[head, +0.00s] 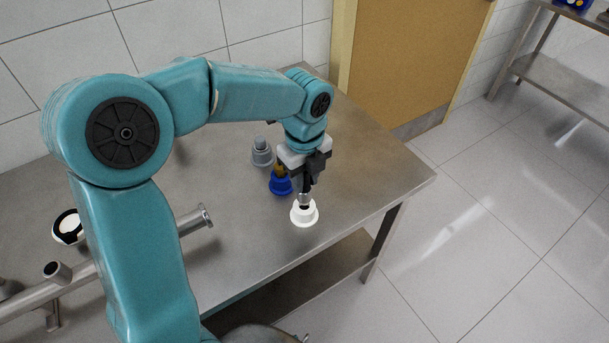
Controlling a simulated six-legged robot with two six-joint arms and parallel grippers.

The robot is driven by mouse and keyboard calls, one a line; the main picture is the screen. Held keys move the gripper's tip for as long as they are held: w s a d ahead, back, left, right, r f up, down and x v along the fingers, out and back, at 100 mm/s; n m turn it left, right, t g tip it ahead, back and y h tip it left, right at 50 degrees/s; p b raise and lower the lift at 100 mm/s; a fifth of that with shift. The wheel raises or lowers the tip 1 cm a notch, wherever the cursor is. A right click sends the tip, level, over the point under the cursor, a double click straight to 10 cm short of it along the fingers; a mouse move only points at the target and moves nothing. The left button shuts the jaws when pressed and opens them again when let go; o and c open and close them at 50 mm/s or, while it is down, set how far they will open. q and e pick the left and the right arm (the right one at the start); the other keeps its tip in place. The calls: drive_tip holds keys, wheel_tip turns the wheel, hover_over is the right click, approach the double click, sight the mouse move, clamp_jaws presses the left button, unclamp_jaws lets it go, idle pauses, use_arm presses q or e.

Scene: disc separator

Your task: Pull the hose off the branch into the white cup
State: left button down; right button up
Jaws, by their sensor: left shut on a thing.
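The white cup (296,221) stands upright on the steel table near its front edge. My left gripper (306,189) points down right above it, shut on a short grey tubular piece (304,199), seemingly the hose. The lower end of this piece is at the cup's mouth; I cannot tell whether it rests inside. The jaws hide most of it. A metal pipe with a flanged end (206,216) and a short upright stub (57,271) show at the left, partly behind my arm. I cannot tell which is the branch. My right gripper is out of view.
A blue cup (279,188) with a brownish piece in it and a grey cup (262,160) with a grey piece stand behind the white cup. A black-and-white round part (68,227) lies at the left. The table's right end (375,175) is clear.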

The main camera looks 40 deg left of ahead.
use_arm(q)
drive_tip(key=shift+f+b, duration=0.65)
drive_tip(key=shift+f, duration=0.3)
drive_tip(key=shift+f+b, duration=0.3)
drive_tip(key=shift+f, duration=0.1)
drive_tip(key=c, duration=0.8)
unclamp_jaws()
drive_tip(key=shift+s+r, duration=0.1)
drive_tip(key=shift+r, duration=0.2)
wheel_tip(320, 180, up, 20)
drive_tip(key=p, duration=0.5)
drive_tip(key=shift+p, duration=0.4)
